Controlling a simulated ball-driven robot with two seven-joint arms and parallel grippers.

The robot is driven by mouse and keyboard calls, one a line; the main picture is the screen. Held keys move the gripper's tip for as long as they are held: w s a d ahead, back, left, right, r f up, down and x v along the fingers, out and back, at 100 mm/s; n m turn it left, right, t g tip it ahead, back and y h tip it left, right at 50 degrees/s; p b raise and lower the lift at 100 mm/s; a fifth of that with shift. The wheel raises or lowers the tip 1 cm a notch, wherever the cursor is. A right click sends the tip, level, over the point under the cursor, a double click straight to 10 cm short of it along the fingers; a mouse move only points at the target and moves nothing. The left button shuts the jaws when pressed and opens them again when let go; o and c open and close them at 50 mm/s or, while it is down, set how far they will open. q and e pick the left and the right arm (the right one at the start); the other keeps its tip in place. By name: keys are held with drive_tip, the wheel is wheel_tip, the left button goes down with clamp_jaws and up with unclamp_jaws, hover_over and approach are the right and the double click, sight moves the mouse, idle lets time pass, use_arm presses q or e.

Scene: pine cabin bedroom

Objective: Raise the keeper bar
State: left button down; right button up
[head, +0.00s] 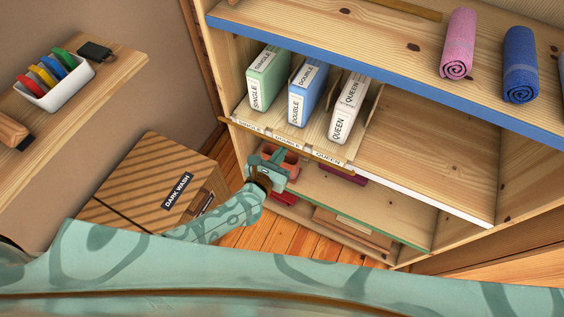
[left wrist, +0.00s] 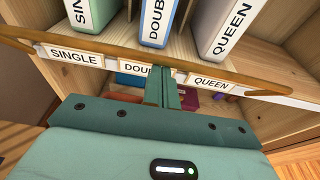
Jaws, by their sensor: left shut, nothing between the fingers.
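The keeper bar (head: 232,122) is a thin brown wooden strip across the front of the bin shelf, by the SINGLE, DOUBLE and QUEEN labels. In the left wrist view the bar (left wrist: 236,77) runs across the whole picture, below the boxes. My left gripper (head: 284,160) is just in front of and below the bar. In the left wrist view its closed fingers (left wrist: 164,82) overlap the DOUBLE label, with nothing between them. Whether they touch the bar I cannot tell. My right gripper is not in view.
Green (head: 267,80), blue (head: 306,94) and white (head: 348,108) labelled boxes stand behind the bar. Rolled pink (head: 458,42) and blue (head: 520,64) towels lie on the shelf above. A DARK WASH carton (head: 150,180) stands left of my arm. The shelf bay right of the boxes is empty.

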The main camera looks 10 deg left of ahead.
sight(284, 146)
use_arm(q)
drive_tip(key=r+p, duration=0.1)
drive_tip(key=w+r+g+p, duration=0.1)
drive_tip(key=p, duration=0.1)
drive_tip(key=shift+w+d+y, duration=0.3)
drive_tip(key=shift+d, duration=0.05)
drive_tip(key=shift+w, duration=0.3)
drive_tip(key=shift+w+d+r, duration=0.3)
drive_tip(key=shift+w+r, duration=0.3)
drive_tip(key=shift+w, duration=0.2)
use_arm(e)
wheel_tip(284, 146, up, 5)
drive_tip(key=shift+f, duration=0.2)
use_arm(q)
drive_tip(key=shift+w+r, duration=0.15)
